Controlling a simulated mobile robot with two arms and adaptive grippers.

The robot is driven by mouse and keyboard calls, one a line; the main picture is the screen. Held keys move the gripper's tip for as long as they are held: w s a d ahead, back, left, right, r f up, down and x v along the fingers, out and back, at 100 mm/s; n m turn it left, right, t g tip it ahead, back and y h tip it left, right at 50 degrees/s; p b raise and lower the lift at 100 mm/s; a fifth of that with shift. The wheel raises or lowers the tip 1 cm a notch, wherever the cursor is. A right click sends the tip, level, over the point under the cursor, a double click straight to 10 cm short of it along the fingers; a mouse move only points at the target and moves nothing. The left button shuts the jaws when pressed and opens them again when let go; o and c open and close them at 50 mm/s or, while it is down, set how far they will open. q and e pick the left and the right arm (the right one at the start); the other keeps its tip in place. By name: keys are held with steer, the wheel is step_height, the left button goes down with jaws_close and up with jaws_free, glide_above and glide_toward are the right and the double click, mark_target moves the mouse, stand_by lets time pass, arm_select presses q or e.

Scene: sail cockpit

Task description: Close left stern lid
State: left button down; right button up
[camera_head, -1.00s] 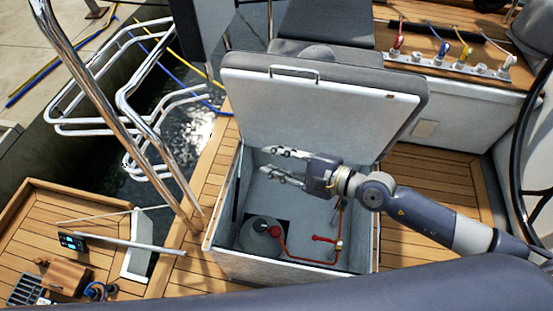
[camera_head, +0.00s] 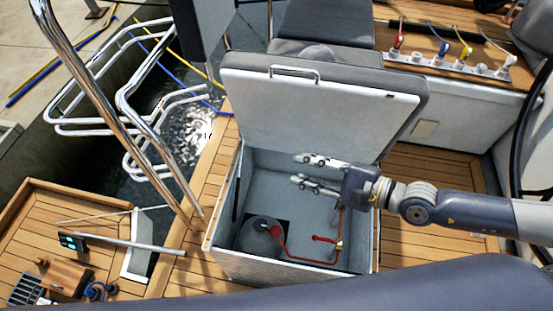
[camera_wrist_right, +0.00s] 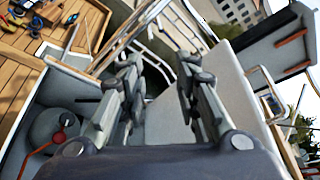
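The stern lid (camera_head: 308,112) stands raised, its white inner face toward me, with a metal handle (camera_head: 294,72) near its top edge. It also shows in the right wrist view (camera_wrist_right: 235,85). Below it the white locker (camera_head: 285,265) is open. Inside are a grey round tank (camera_head: 259,232) and a red hose with a valve (camera_head: 322,239). My right gripper (camera_head: 298,170) is open and empty, in front of the lid's lower part and above the locker opening. Its fingers point left. My left gripper is not in view.
Chrome rails (camera_head: 120,110) stand left of the locker. A steering wheel (camera_head: 530,140) is at the right edge. A row of rope clutches (camera_head: 455,65) lies at the back right. Teak deck (camera_head: 435,195) is clear right of the locker. A dark grey rounded surface crosses the front.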

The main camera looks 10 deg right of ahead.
steer(key=v, duration=0.4)
steer(key=shift+a, duration=0.1)
